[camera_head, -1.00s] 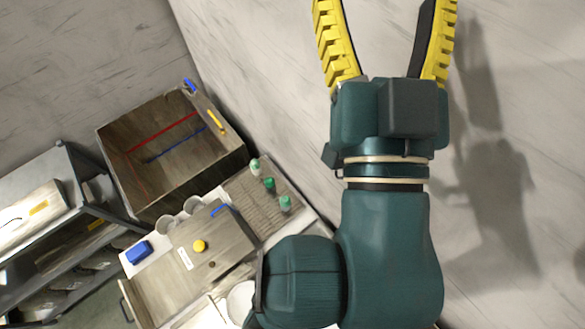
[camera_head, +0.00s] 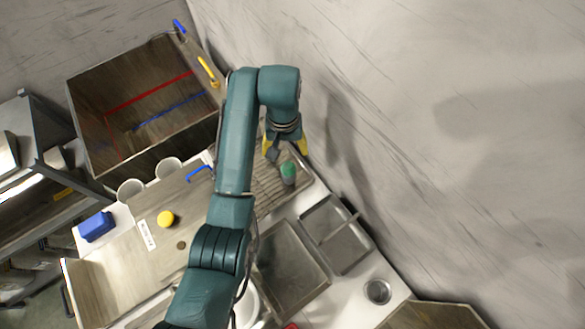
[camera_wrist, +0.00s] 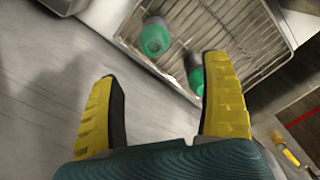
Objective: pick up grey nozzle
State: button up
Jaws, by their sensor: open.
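Green-and-grey pieces stand on a ribbed drainer (camera_head: 266,197). One (camera_head: 288,172) shows in the head view, with a green top and grey lower part. The wrist view shows two: one at left (camera_wrist: 154,38) and one at right (camera_wrist: 195,78), each with a grey end. I cannot tell which is the grey nozzle. My gripper (camera_head: 286,151) is open and empty, above the drainer's far edge by the wall. In the wrist view my gripper (camera_wrist: 162,70) has the right piece beside its right fingertip and the left piece beyond the gap. I see no clear contact.
Metal trays (camera_head: 290,262) lie in front. The wall is close behind.

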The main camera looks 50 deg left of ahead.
aim_at(289, 175)
jog(key=f, duration=0.5)
jog(key=f+b, duration=0.1)
jog(key=f, duration=0.4)
jog(key=f+b, duration=0.1)
jog(key=f, duration=0.4)
jog(key=shift+w+d, duration=0.1)
jog(key=shift+d, duration=0.3)
jog(key=c, duration=1.4)
